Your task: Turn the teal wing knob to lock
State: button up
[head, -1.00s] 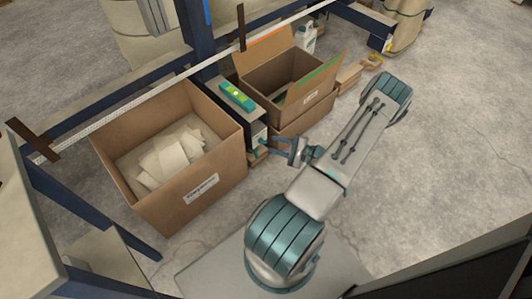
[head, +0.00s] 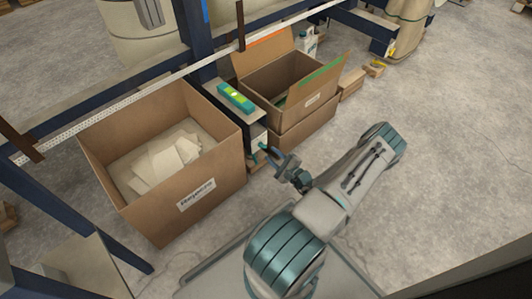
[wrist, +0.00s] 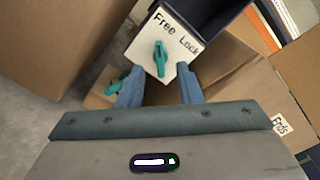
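The teal wing knob (wrist: 160,59) sits on a white panel (wrist: 181,66) marked "Free" and "Lock" in the wrist view. Its long wing stands nearly upright in the picture, with the upper end below the word "Free". My gripper (wrist: 159,88) is open, one blue-grey finger on each side below the knob, with nothing between the tips. The fingers appear short of the knob, not touching it. In the head view my gripper (head: 274,156) is in front of the panel (head: 257,138), which is small and partly hidden there.
A second teal piece (wrist: 116,86) shows left of the panel. A large open carton with paper (head: 212,150) stands left, and another open carton (head: 309,112) right. Floor at right is clear.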

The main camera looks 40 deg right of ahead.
aim_at(263, 147)
jog(key=shift+w+a+b, duration=0.15)
jog(key=shift+w+b, duration=0.45)
jog(key=shift+w, duration=1.65)
jog(key=shift+c, duration=0.3)
grip_shut()
